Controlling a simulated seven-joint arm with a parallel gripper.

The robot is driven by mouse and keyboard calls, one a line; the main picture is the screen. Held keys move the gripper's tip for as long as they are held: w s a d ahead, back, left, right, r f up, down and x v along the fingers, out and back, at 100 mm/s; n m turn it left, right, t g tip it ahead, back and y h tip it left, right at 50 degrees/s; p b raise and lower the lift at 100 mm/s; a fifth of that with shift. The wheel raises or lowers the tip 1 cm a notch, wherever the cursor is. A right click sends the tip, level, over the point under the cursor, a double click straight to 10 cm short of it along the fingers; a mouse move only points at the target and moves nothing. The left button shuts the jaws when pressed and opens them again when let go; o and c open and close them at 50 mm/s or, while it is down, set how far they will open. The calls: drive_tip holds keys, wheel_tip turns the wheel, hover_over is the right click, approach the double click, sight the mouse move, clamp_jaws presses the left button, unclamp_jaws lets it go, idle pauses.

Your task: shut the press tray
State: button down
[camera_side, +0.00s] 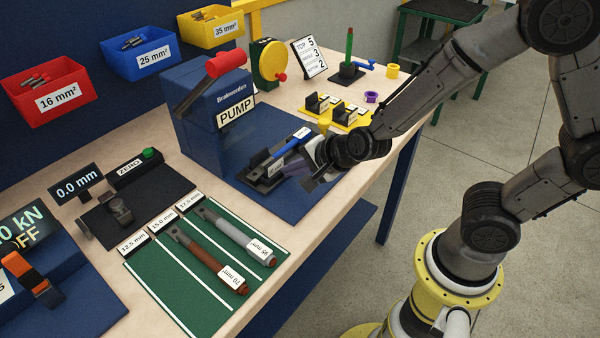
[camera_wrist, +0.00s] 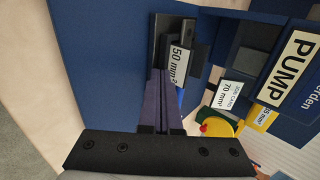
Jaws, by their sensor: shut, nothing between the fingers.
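The press is a dark blue box (camera_side: 215,120) with a red-ended lever and a PUMP label, which also shows in the wrist view (camera_wrist: 295,68). The dark press tray (camera_side: 262,172) sticks out in front of the box, over the blue mat. In the wrist view a dark tray part (camera_wrist: 171,30) lies beyond my fingers, with a 50 mm² label beside it. My gripper (camera_side: 308,158) is shut and empty, low at the tray's outer end; its purplish fingers (camera_wrist: 164,75) point at the tray. I cannot tell whether they touch it.
A blue-handled item (camera_side: 292,139) lies across the area behind the tray. Yellow holders (camera_side: 338,112) with dark pieces stand farther back. A green board (camera_side: 195,265) with two labelled cable pieces is left of the mat. The blue mat's front (camera_side: 295,208) is clear.

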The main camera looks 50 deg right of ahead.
drive_tip(key=w, duration=1.2)
drive_tip(key=shift+w, duration=0.3)
